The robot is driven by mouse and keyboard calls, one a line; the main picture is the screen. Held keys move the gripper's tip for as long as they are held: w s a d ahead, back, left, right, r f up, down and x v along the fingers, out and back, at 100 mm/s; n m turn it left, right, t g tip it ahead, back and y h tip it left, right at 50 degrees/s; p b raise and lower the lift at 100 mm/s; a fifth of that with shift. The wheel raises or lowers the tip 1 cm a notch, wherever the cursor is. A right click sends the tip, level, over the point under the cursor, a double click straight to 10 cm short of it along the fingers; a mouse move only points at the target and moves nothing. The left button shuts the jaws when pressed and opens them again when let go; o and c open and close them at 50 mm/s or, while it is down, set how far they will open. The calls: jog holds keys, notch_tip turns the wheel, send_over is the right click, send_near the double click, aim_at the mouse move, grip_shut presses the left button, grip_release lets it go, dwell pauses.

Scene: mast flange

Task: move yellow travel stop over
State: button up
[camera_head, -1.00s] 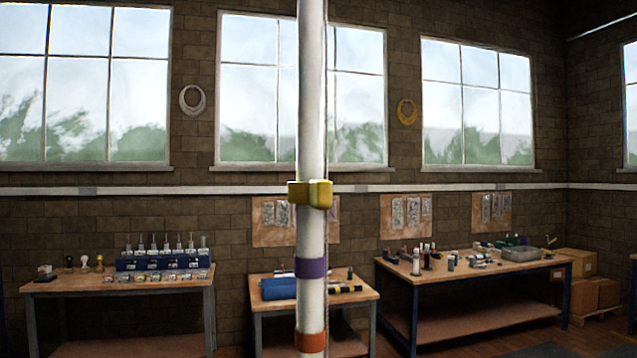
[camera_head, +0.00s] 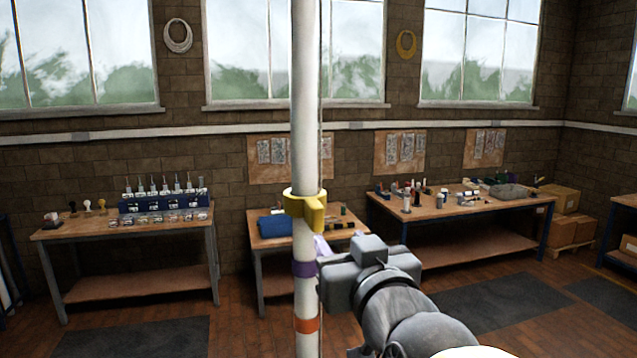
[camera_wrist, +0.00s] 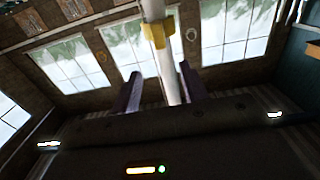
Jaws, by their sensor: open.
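An orange band (camera_head: 307,325) circles the mast lower down. A thin line runs along the mast's right side. Workbenches with small tools (camera_head: 130,229) stand behind at left, centre and right. The air around the stop is clear.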

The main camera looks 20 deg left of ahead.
aim_at(313, 201)
jog(key=shift+w+a+f+b, duration=0.1)
jog(key=shift+w+b, duration=0.05)
jog(key=shift+b, duration=0.25)
jog(key=p+x, duration=0.2)
jog(key=x, duration=0.6)
jog(key=p+x, duration=0.3)
jog(key=x, duration=0.5)
jog(key=shift+w+r, duration=0.15)
jog(key=shift+r, duration=0.05)
jog(key=shift+w+a+f+p, duration=0.15)
jog(key=shift+w+a+p, duration=0.15)
jog(key=shift+w, duration=0.15)
jog(key=shift+d, duration=0.1)
grip_shut()
